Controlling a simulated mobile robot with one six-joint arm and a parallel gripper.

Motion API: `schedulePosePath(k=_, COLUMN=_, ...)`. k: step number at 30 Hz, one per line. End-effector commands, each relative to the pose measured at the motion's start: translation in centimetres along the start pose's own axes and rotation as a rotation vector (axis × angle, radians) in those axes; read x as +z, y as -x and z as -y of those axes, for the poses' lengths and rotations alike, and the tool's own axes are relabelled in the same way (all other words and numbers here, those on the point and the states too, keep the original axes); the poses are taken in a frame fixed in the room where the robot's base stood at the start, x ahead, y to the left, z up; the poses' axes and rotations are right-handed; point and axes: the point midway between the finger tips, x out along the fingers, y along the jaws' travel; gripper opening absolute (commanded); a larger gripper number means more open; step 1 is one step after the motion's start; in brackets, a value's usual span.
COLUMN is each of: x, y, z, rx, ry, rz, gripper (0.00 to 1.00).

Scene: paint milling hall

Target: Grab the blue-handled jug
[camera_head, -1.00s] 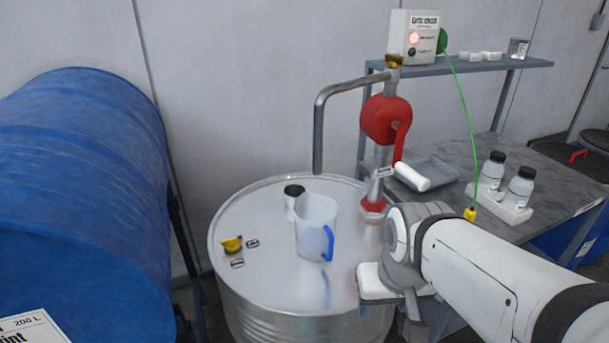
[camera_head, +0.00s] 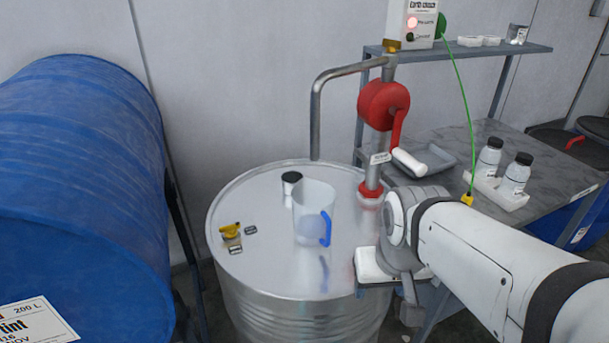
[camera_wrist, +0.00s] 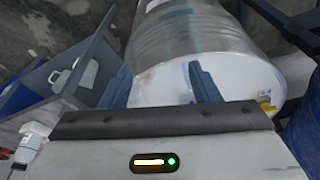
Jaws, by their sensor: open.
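The jug (camera_head: 309,210) is translucent white with a blue handle (camera_head: 326,229) on its right, front side. It stands upright on the silver drum's lid (camera_head: 270,265) in the head view. My gripper is to the right of the jug, at the drum's right edge, apart from it; its fingers cannot be made out there. In the wrist view my gripper (camera_wrist: 161,82) shows two blue fingers spread apart, with the drum (camera_wrist: 190,40) beyond them. I cannot make out the jug clearly in the wrist view.
A black-capped container (camera_head: 290,183) stands behind the jug. A yellow-topped item (camera_head: 231,237) is on the lid's left. A red hand pump (camera_head: 384,105) with a bent pipe rises at the back. A blue drum (camera_head: 80,170) lies left; a grey table (camera_head: 550,180) with bottles stands right.

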Motion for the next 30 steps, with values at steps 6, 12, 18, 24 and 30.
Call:
schedulePosePath(k=6, x=-3.1, y=0.0, z=0.5, rx=0.022, ry=-0.042, rz=-0.004, gripper=0.74)
schedulePosePath(k=12, x=-11.9, y=-0.8, z=3.2, rx=0.082, ry=-0.179, rz=-0.042, gripper=0.91)
schedulePosePath(k=18, x=-19.8, y=-2.7, z=7.6, rx=0.12, ry=-0.32, rz=-0.111, gripper=1.0)
schedulePosePath(k=24, x=-23.4, y=-4.0, z=10.4, rx=0.129, ry=-0.398, rz=-0.156, gripper=1.0)
schedulePosePath(k=30, x=-24.3, y=-4.9, z=11.1, rx=0.131, ry=-0.42, rz=-0.167, gripper=1.0)
